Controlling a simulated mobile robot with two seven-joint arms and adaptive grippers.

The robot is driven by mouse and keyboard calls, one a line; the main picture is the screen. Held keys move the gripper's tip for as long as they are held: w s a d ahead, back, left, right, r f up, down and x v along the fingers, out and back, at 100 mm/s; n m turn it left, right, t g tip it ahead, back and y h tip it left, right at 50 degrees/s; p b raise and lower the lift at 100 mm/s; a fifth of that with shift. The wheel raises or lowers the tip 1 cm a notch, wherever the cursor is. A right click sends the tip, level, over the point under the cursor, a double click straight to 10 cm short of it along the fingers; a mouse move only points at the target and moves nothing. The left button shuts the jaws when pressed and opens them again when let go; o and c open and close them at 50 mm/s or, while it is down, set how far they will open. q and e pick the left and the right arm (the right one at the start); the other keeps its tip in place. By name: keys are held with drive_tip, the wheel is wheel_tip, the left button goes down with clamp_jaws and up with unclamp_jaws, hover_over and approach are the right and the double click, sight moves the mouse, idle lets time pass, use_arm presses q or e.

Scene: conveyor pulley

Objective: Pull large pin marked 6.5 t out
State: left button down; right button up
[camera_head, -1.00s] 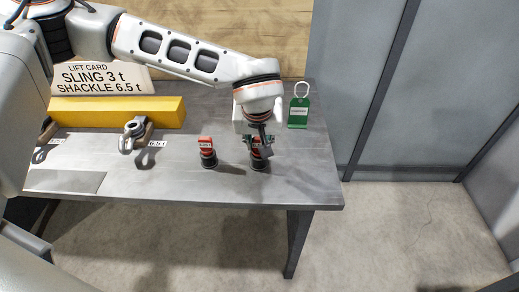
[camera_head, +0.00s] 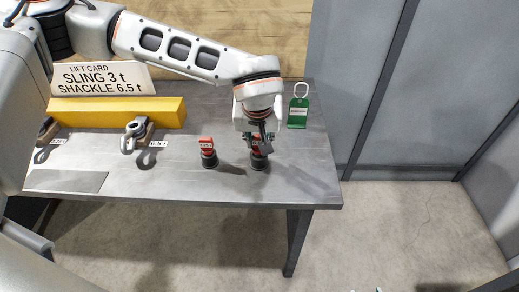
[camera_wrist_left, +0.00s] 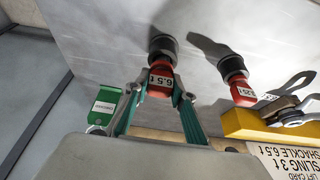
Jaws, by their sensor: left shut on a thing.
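The large pin has a red head marked 6.5 t (camera_wrist_left: 161,80) and a black round base (camera_wrist_left: 164,45) on the grey table. My left gripper (camera_wrist_left: 159,88) is shut on the red head, one green-padded finger on each side. In the head view my left gripper (camera_head: 259,138) is above the pin, hiding much of its red head; the black base (camera_head: 259,163) shows below it, still at the table. Of my right gripper, at most small green and white tips show at the bottom edge of the head view.
A smaller red pin (camera_head: 207,146) stands to the left. A shackle (camera_head: 134,134) and a yellow bar (camera_head: 120,112) lie farther left, before the lift card (camera_head: 100,77). A green tag (camera_head: 299,112) is at the back right. The table's front right is clear.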

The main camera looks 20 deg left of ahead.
drive_tip(key=shift+s+f, duration=0.1)
drive_tip(key=shift+s, duration=0.05)
use_arm(q)
drive_tip(key=shift+r, duration=0.25)
drive_tip(key=shift+r+p, duration=0.55)
drive_tip(key=shift+r, duration=0.1)
drive_tip(key=shift+r+p, duration=0.35)
drive_tip(key=shift+r, duration=0.15)
drive_tip(key=shift+r+p, duration=0.8)
drive_tip(key=shift+r, duration=0.35)
drive_tip(key=shift+r+p, duration=0.65)
drive_tip(key=shift+r, duration=0.25)
drive_tip(key=shift+r+p, duration=0.4)
drive_tip(key=shift+r, duration=0.2)
drive_tip(key=shift+r+p, duration=0.35)
drive_tip(key=shift+r, duration=0.1)
use_arm(e)
drive_tip(key=shift+y, duration=0.3)
drive_tip(key=shift+a+r, duration=0.15)
drive_tip(key=shift+r, duration=0.8)
drive_tip(key=shift+a+r, duration=0.2)
drive_tip(key=shift+r, duration=0.75)
drive_tip(key=shift+a+r, duration=0.15)
drive_tip(key=shift+r, duration=0.8)
